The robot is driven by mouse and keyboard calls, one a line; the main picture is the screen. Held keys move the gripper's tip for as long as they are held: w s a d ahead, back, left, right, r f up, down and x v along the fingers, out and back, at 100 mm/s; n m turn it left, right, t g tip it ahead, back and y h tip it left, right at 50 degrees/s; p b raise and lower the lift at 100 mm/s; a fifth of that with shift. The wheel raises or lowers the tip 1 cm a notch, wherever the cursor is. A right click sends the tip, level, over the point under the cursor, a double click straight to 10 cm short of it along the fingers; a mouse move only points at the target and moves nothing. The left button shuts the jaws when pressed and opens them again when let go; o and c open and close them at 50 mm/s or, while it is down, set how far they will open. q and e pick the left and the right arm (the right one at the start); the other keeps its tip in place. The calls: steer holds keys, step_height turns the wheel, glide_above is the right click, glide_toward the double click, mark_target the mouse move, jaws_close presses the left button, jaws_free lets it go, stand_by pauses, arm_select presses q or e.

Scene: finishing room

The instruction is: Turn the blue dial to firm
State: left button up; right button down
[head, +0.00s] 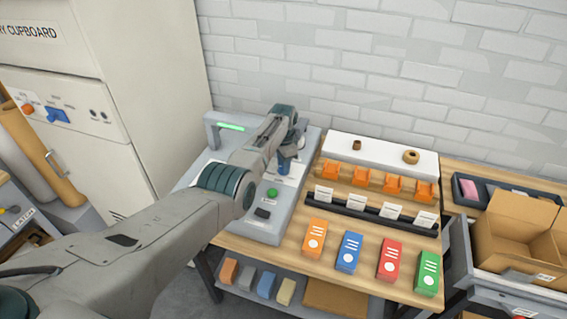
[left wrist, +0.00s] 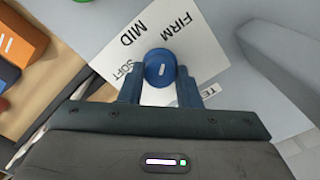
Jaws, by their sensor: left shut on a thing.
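The blue dial (left wrist: 159,66) is on a white label card (left wrist: 185,50) lettered SOFT, MID and FIRM. My left gripper (left wrist: 161,80) is shut on the dial, with one finger on each side of it. The short white mark on the dial's top runs nearly upright in the left wrist view, roughly toward the gap between MID and FIRM; I cannot tell its exact setting. In the head view the left gripper (head: 288,150) points down over the grey machine (head: 240,222), and the dial shows only partly beneath it. My right gripper is not in view.
The machine also carries a green button (head: 272,192) and a grey frame with a lit green strip (head: 232,127). To its right, a wooden table holds orange holders (head: 360,177) and several coloured boxes (head: 349,250). A cardboard box (head: 515,235) stands at far right.

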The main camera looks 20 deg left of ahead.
arm_select(q)
steer(key=shift+w+r+m, duration=0.1)
steer(key=shift+r+m, duration=0.05)
steer(key=shift+m, duration=0.55)
steer(key=o, duration=1)
steer(key=shift+c, duration=0.2)
steer(key=shift+r, duration=0.25)
step_height(320, 180, up, 10)
steer(key=b, duration=0.1)
steer(key=shift+b, duration=0.35)
